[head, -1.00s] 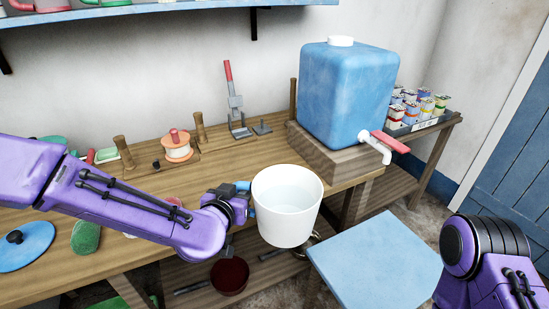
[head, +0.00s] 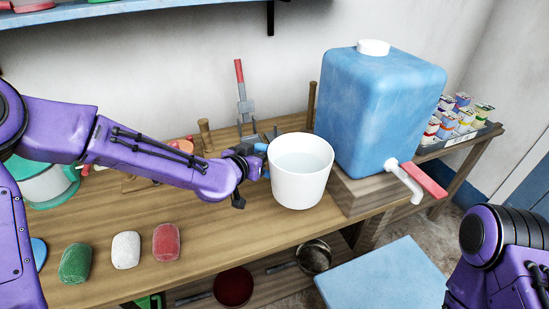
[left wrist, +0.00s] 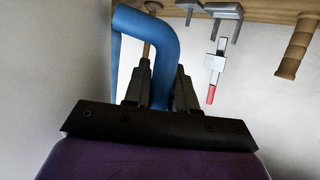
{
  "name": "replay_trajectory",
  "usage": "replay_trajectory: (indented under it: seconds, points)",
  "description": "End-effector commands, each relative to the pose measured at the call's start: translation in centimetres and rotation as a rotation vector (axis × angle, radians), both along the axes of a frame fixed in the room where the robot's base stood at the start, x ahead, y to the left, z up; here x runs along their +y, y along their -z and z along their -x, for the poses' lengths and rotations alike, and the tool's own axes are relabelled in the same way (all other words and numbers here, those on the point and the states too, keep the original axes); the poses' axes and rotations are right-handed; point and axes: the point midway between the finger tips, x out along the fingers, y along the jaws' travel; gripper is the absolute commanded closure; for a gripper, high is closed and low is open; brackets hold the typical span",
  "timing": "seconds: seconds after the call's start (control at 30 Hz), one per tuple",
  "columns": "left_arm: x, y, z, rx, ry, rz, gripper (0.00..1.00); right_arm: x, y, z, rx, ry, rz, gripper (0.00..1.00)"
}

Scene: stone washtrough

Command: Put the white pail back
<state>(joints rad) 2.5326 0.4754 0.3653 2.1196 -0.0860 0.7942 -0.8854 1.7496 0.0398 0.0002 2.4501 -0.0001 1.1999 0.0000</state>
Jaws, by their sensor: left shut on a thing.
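The white pail (head: 298,187) is upright over the bench top, just left of the blue water tank (head: 372,115). A pale bluish surface, like water, shows inside it. My left gripper (head: 262,161) is at the pail's left side, shut on its blue handle. In the left wrist view the blue handle (left wrist: 152,35) runs down between the two dark fingers (left wrist: 160,97). I cannot tell whether the pail's base touches the bench. My right arm shows at the lower right, but its gripper is out of view.
The tank's tap (head: 405,180) with a red lever juts out right of the pail. A clamp with a red handle (head: 241,90) and wooden pegs stand behind. Green, white and red blocks (head: 166,242) lie at the front left. A blue stool top (head: 385,275) stands in front.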

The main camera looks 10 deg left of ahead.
Motion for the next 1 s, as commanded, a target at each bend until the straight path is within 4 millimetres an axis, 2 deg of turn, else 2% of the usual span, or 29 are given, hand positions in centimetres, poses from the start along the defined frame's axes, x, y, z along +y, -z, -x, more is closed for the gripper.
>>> replay_trajectory:
  seconds: [0.03, 0.23, 0.47, 0.6, 0.7, 1.0]
  points:
    - [1.1, 0.6, -0.7, 0.001, -0.007, 0.007, 1.0, 0.0, -0.2, 0.0, 0.0, 0.0, 0.0, 0.57]
    - [3.4, 4.2, -2.2, -0.003, -0.005, 0.005, 1.0, 0.0, -0.1, 0.0, 0.0, 0.0, 0.0, 0.57]
    - [4.6, 6.0, -3.1, -0.003, -0.005, 0.004, 1.0, 0.0, -0.2, 0.0, 0.0, 0.0, 0.0, 0.57]
    - [4.6, 8.3, -3.1, -0.002, -0.002, 0.004, 1.0, 0.0, 0.0, 0.0, -0.001, 0.0, 0.001, 0.57]
    - [4.6, 8.9, -3.1, -0.004, -0.002, 0.004, 1.0, 0.0, 0.0, 0.0, -0.001, 0.0, 0.001, 0.57]
    - [4.5, 9.1, -3.1, -0.005, -0.002, 0.004, 1.0, 0.0, 0.2, 0.0, -0.001, 0.0, 0.001, 0.57]
